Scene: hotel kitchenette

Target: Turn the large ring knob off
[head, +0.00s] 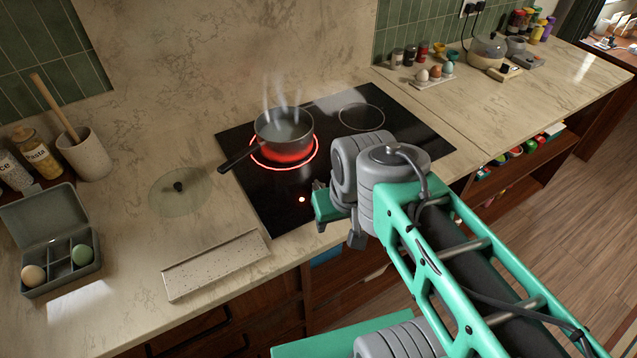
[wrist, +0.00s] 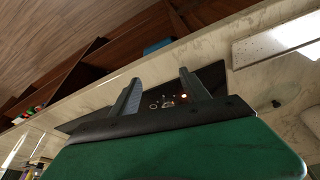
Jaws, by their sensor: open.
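The black cooktop (head: 240,147) is set into the counter. A lit indicator (head: 301,199) shows near the cooktop's front edge, and also in the wrist view (wrist: 184,96). My gripper (head: 335,222) is over the front edge of the cooktop, open and empty. In the wrist view its two fingers (wrist: 160,76) are spread apart, with small round control shapes (wrist: 155,103) visible between them. Which of these is the large ring knob I cannot tell. In the head view my gripper and arm hide that area.
The pan's handle (head: 240,158) points front-left. A glass lid (head: 180,190), a speckled board (head: 215,266) and an egg box (head: 60,262) lie on the counter to the left. Eggs on a small tray (head: 420,82) and jars stand at the back right.

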